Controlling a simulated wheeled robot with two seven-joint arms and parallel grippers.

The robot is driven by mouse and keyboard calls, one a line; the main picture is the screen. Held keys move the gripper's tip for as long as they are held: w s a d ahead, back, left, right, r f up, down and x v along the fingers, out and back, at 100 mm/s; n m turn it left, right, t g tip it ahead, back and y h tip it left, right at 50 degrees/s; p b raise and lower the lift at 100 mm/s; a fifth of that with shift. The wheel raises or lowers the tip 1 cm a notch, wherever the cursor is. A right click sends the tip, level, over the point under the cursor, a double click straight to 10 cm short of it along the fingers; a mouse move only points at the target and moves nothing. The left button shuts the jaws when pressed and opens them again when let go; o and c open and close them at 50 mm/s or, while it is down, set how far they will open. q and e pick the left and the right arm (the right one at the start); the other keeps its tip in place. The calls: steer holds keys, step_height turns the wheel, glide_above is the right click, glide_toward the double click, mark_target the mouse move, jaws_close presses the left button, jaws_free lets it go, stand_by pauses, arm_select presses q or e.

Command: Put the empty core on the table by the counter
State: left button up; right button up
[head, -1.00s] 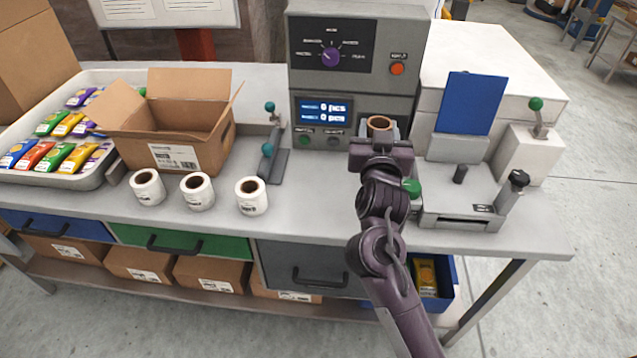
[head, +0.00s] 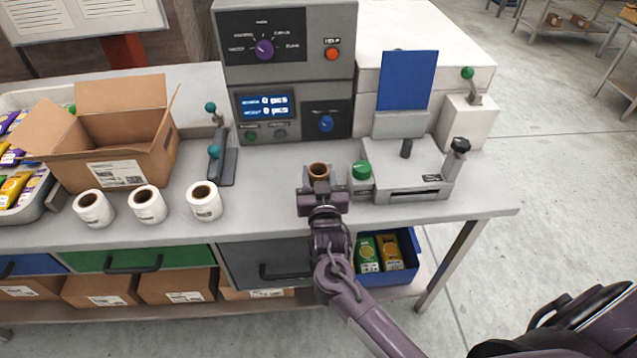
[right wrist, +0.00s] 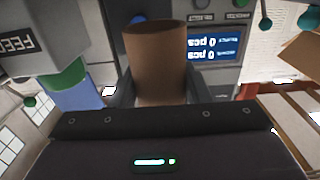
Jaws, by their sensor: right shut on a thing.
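The empty core is a brown cardboard tube (head: 319,172). In the head view my right gripper (head: 320,190) is shut on it and holds it upright at the front of the table (head: 262,190), in front of the counter (head: 284,70). In the right wrist view the core (right wrist: 158,62) stands between the two fingers of the right gripper (right wrist: 158,95). I cannot tell whether its lower end touches the table. The counter's display reads 0 pcs on both lines. My left gripper is not in view.
Three white label rolls (head: 148,204) stand left of the core. An open cardboard box (head: 115,150) is behind them. A grey device with a blue plate (head: 404,80) and a green button (head: 361,170) stand close on the right. A blue bin (head: 388,272) is below.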

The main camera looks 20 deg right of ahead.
step_height(320, 180, down, 3)
steer(key=shift+f, duration=0.1)
steer(key=shift+f, duration=0.15)
steer(key=o, duration=0.9)
steer(key=shift+o, duration=0.2)
steer(key=shift+r, duration=0.25)
steer(key=b+v, duration=0.1)
steer(key=v, duration=1.1)
steer(key=shift+b, duration=0.3)
